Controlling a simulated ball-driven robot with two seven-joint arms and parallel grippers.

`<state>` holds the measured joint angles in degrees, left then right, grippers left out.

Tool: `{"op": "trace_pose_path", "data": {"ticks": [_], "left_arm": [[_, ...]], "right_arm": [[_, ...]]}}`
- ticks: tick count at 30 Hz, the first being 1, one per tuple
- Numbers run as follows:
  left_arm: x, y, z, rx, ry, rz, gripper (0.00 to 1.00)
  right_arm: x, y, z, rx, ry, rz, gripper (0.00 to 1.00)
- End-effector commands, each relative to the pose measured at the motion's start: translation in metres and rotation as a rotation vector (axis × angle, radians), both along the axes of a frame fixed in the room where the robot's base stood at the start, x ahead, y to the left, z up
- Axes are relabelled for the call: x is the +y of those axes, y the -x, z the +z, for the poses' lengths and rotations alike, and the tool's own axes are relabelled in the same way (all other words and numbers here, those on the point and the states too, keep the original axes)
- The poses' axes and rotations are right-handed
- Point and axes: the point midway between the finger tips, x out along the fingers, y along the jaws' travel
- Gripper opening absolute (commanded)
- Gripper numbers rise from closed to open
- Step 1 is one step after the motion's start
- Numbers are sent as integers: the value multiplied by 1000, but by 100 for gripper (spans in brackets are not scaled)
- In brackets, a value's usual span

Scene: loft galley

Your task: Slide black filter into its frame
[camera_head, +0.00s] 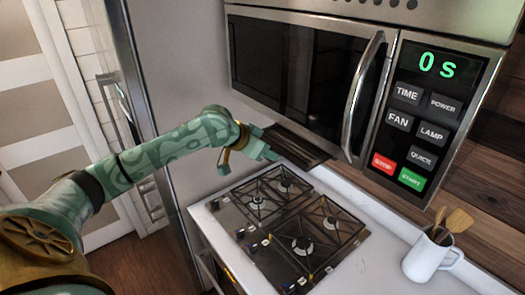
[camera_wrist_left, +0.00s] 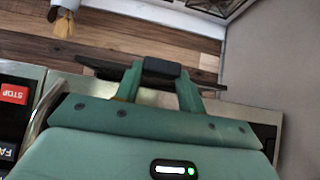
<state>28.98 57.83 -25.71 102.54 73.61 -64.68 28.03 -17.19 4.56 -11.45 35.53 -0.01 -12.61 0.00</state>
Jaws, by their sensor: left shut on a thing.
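The black filter (camera_head: 300,148) is a thin dark slab beneath the microwave's underside, tilted in the picture. My left gripper (camera_head: 268,150) is at the filter's left end and shut on it. In the left wrist view, the green fingers (camera_wrist_left: 161,82) close at a dark block, and the dark filter (camera_wrist_left: 105,69) extends to both sides behind them. The filter's frame cannot be made out under the microwave (camera_head: 300,65). I cannot tell whether the filter touches it. My right gripper is in neither view.
The gas stove (camera_head: 290,225) lies below the filter. A white mug (camera_head: 425,258) with wooden utensils stands on the counter at the right. The tall grey fridge (camera_head: 185,60) is behind my left arm. A wood-plank wall (camera_head: 450,195) backs the counter.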

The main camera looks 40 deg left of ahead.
Motion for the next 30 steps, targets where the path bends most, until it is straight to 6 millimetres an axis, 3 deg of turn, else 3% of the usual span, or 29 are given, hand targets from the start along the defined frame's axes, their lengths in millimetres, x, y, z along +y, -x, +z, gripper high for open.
{"op": "trace_pose_path", "data": {"ticks": [30], "left_arm": [[-8,-25,0,-1,1,-1,13]], "right_arm": [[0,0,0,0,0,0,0]]}}
